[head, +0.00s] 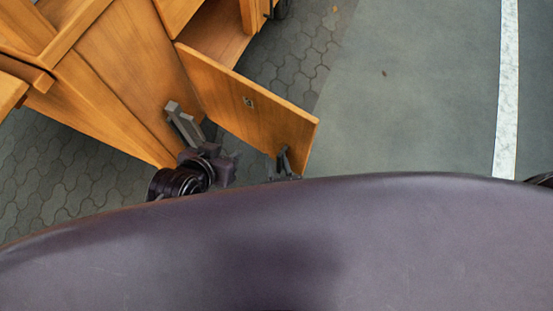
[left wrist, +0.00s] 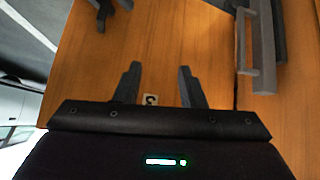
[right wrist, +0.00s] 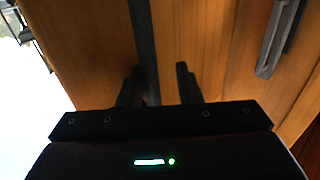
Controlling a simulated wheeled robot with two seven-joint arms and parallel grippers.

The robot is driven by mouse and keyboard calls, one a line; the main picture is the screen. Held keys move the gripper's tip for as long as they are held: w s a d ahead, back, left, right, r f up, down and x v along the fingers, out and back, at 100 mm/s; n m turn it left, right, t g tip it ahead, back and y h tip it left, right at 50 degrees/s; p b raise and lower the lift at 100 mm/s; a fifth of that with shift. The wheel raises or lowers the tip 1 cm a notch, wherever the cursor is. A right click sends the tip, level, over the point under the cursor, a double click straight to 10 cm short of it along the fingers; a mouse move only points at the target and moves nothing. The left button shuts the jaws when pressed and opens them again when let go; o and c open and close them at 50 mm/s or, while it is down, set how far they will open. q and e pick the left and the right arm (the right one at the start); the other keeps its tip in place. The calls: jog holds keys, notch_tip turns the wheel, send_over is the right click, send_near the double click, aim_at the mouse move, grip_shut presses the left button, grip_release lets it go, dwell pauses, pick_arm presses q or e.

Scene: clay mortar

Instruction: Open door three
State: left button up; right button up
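Door three (head: 225,88) is a wooden panel with a small number plate (head: 249,102). It stands swung out from the cabinet, with a wooden interior (head: 213,32) visible behind it. A dark grey handle (head: 284,161) is near its outer edge. My left gripper (head: 222,160) is in front of the door. In the left wrist view its fingers (left wrist: 159,84) are apart and empty, with the number plate beyond them.
A neighbouring wooden front (head: 120,65) carries a grey bar handle (head: 184,124), close to my left gripper; it also shows in the left wrist view (left wrist: 263,50). Paving and open grey floor (head: 410,90) lie right of the door. My dark body covers the lower head view.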

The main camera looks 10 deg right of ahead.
pick_arm(q)
jog(key=shift+d, duration=0.1)
pick_arm(e)
jog(key=shift+s+d+f, duration=0.1)
jog(key=shift+s+d, duration=0.15)
jog(key=shift+d, duration=0.05)
